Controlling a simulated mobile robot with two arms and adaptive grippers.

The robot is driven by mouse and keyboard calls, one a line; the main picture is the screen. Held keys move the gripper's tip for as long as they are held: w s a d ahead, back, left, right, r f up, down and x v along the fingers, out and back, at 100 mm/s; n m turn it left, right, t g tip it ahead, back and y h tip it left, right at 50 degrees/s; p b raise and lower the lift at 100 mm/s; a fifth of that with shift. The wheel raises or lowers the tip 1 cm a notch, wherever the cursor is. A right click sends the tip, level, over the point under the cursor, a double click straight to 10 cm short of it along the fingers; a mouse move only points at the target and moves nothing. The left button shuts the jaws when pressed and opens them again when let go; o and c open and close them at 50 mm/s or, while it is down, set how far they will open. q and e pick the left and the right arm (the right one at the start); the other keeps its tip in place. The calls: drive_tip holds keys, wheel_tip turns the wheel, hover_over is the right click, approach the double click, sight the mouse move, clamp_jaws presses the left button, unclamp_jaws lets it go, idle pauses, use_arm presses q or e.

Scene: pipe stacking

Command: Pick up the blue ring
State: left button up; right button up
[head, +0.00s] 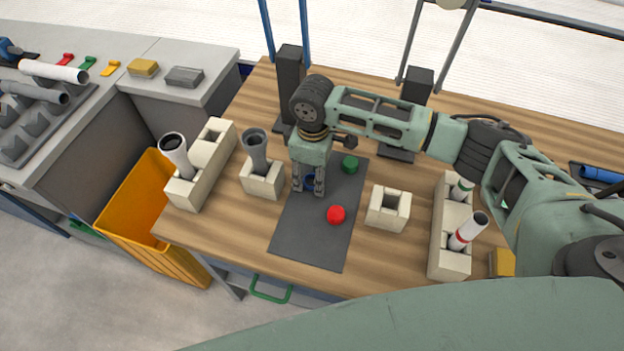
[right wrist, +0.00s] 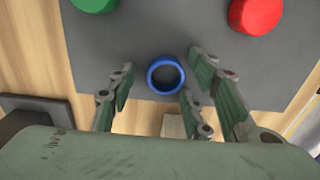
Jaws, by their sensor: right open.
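The blue ring (right wrist: 152,87) lies on the dark grey mat (right wrist: 120,50), and in the right wrist view it shows between my open right fingers. In the head view the blue ring (head: 310,180) is mostly hidden behind my right gripper (head: 308,190). My right gripper (right wrist: 165,100) points down over the mat with its fingers apart and nothing held. From these views I cannot tell how far its fingertips are above the mat. My left gripper is not in view.
A green cap (head: 350,164) and a red cap (head: 336,214) are on the mat close to the gripper. Cream blocks (head: 262,188) with pipes stand left, and an empty cream block (head: 388,209) and another holder (head: 452,262) with pipes stand right. A yellow bin (head: 150,225) is beside the table.

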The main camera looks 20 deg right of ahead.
drive_tip(key=shift+c, duration=0.7)
drive_tip(key=c, duration=0.7)
